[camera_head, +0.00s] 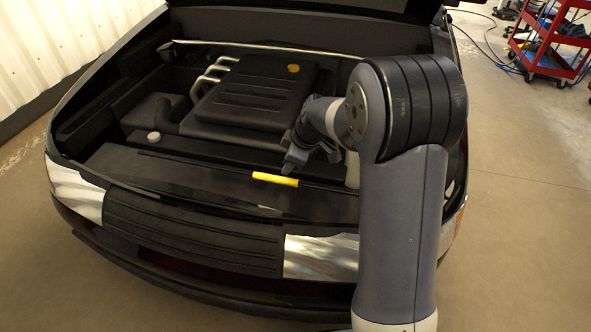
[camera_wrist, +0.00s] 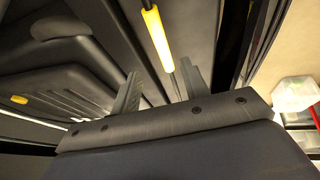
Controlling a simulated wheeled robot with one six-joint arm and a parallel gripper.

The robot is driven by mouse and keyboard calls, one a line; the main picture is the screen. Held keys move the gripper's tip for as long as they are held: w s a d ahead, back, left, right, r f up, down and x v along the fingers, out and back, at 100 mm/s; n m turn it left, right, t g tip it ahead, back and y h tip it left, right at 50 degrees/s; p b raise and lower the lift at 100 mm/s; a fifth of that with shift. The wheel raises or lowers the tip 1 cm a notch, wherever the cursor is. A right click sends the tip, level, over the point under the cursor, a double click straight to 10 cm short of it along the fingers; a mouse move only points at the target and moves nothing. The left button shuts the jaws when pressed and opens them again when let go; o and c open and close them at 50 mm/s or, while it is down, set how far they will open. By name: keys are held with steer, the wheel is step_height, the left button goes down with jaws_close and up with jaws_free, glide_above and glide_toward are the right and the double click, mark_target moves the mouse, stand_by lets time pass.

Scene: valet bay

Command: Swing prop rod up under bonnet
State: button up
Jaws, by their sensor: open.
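My gripper (camera_head: 288,168) is open just above the right end of the yellow grip. In the wrist view, the yellow grip (camera_wrist: 157,38) lies beyond the two spread fingers (camera_wrist: 158,68), nearer the right one.
The black engine cover (camera_head: 250,95) with a yellow cap (camera_head: 293,68) stands behind the gripper. A silver bar (camera_head: 270,47) crosses the back of the bay.

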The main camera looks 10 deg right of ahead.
mark_target(278, 178)
steer(key=x, duration=1)
steer(key=shift+a+f, duration=0.1)
steer(key=shift+f, duration=0.1)
steer(key=shift+c, duration=0.4)
jaws_close()
